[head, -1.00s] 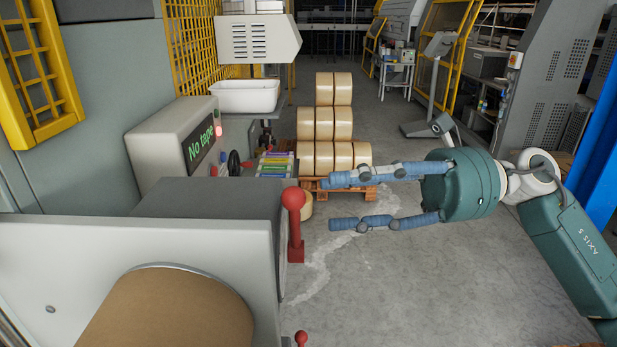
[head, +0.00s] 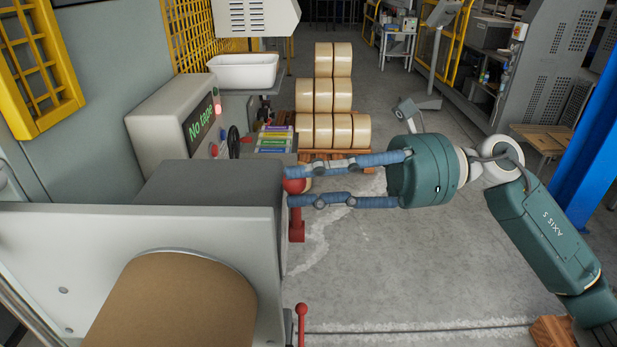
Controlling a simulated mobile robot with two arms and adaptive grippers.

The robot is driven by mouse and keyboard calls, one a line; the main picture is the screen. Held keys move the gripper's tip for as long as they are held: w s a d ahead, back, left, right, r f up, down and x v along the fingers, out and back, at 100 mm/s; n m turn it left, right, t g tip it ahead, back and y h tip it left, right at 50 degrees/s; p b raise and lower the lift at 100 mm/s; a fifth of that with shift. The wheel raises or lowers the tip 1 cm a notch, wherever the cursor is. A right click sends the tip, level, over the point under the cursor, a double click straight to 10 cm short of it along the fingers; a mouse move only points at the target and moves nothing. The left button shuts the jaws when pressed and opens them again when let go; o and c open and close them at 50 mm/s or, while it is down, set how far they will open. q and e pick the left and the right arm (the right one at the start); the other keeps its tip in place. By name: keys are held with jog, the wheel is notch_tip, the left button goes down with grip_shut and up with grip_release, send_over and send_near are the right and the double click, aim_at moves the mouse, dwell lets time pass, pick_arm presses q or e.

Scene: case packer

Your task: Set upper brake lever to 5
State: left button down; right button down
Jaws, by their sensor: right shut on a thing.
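The upper brake lever (head: 297,229) is red, with a round knob on a straight upright stem, on the right side of the grey machine. My right gripper (head: 289,187) reaches in from the right and is shut on the lever's knob, one blue finger on the far side and one on the near side. The fingers hide part of the knob. A second, smaller red lever (head: 301,312) shows lower down at the bottom edge, apart from the gripper. No scale or number for the lever is readable. My left gripper is not in view.
The grey machine housing (head: 215,190) and a brown roll (head: 175,300) fill the left and front. A "No tape" display (head: 200,121) stands behind. Tape rolls (head: 333,95) are stacked on a pallet (head: 345,162).

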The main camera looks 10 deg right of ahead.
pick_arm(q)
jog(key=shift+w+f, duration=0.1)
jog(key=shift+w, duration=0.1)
pick_arm(e)
jog(key=shift+w, duration=0.1)
